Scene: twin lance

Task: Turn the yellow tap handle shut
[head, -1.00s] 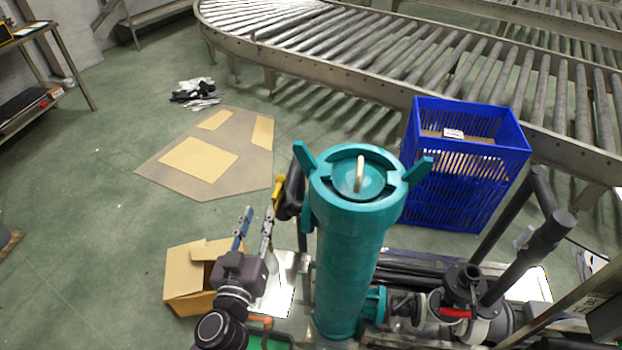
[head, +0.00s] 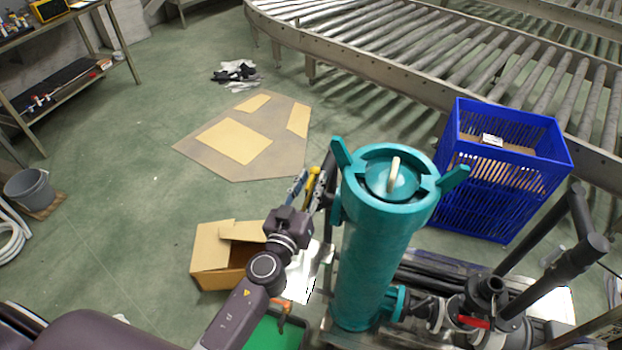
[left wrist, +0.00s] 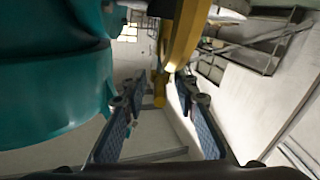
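The yellow tap handle (head: 312,180) is beside the upper left side of the tall teal filter housing (head: 373,255). In the left wrist view the yellow handle (left wrist: 176,45) hangs down from the top, and its lower end is between the two fingertips. My left gripper (head: 306,186) is at the handle with its fingers apart. The left wrist view shows both blue-padded fingers (left wrist: 158,92) spread, with gaps beside the handle; I cannot tell whether either finger touches it. The teal housing (left wrist: 50,80) fills the left of that view. My right gripper is not in view.
A blue crate (head: 480,205) stands to the right of the housing, near a roller conveyor (head: 430,50). Black pipes (head: 545,255) and a red valve handle (head: 473,322) are at lower right.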

